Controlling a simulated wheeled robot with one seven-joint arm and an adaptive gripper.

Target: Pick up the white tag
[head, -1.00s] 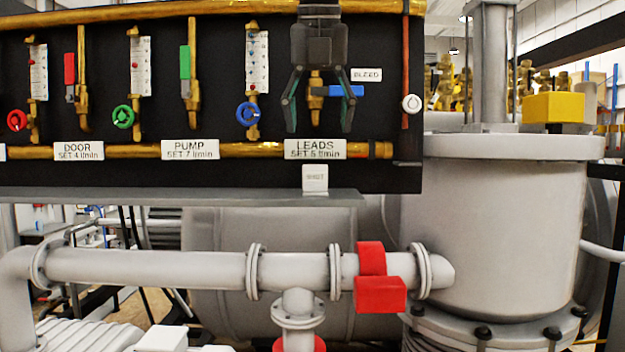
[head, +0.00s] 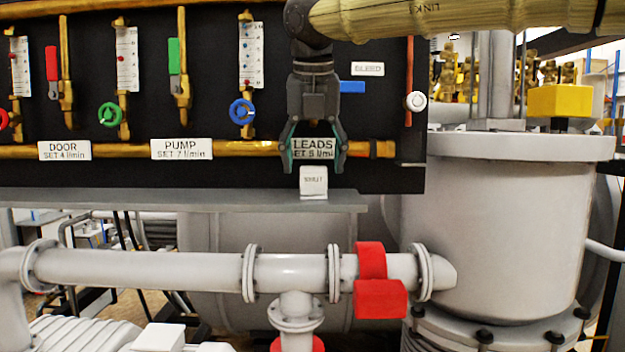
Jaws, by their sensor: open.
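The white tag (head: 313,182) with small dark lettering stands on the grey ledge below the LEADS label, against the black panel. My gripper (head: 313,170) points down in front of the panel, its two fingers spread apart. The fingertips are just above the tag, one toward each side of its top edge. Nothing is between the fingers but the view of the LEADS label (head: 313,148) behind. I cannot tell the depth gap between the fingers and the tag.
The grey ledge (head: 150,200) runs under the panel. A blue lever (head: 352,87) sits right of my gripper, with a white BLEED label (head: 367,69) above it. Flow gauges and valve wheels (head: 241,111) are to the left.

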